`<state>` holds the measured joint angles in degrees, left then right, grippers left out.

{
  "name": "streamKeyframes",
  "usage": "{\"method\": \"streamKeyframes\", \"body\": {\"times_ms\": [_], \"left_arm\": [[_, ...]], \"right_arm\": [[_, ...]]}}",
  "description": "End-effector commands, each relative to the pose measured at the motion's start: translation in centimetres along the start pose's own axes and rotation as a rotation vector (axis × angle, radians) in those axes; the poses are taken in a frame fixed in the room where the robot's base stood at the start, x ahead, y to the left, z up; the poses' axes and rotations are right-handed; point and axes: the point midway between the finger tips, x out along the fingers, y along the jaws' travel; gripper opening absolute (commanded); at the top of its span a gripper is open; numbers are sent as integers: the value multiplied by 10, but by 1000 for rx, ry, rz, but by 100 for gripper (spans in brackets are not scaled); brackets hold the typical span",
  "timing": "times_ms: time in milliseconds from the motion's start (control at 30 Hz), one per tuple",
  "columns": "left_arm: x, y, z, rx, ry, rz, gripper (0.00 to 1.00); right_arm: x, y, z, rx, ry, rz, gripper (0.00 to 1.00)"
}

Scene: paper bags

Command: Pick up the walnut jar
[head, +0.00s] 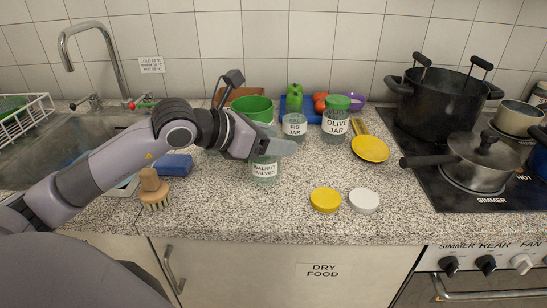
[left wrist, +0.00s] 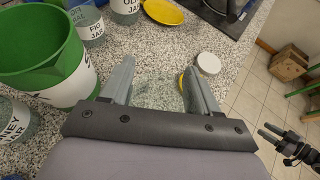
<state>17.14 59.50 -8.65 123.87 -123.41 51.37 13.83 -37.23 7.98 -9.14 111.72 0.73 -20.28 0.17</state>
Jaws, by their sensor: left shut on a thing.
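The walnut jar (head: 264,171) is a clear glass jar with a white label, upright at the front of the counter group. My left gripper (head: 278,147) is shut on its upper part, coming from the left. In the left wrist view the jar (left wrist: 156,92) shows as clear glass between the two grey fingers of my left gripper (left wrist: 158,68). Whether its base touches the counter is hard to tell. A dark gripper (left wrist: 268,132), apparently my right one, shows small at the right of the left wrist view, over the floor; its jaw state is unclear.
A green tub (head: 252,107), fig jar (head: 294,125) and olive jar (head: 335,123) stand behind. A yellow lid (head: 325,200) and white lid (head: 364,200) lie front right. A brush (head: 153,188) and blue sponge (head: 175,165) lie left. Pots stand on the hob (head: 470,199).

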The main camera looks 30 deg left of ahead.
Motion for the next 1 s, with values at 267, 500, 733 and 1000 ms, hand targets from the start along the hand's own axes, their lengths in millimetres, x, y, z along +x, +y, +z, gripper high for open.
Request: {"method": "streamKeyframes", "body": {"times_ms": [267,500,733,1000], "left_arm": [[-32,0,67,3,-10,2,7],[-50,0,104,1,-8,1,7],[-59,0,123,-1,-5,1,7],[-62,0,128,0,-3,0,7]], "right_arm": [[-3,0,-4,0,0,0,47],[-6,0,-8,0,0,0,47],[-8,0,-10,0,0,0,47],[-8,0,-11,0,0,0,47]]}}
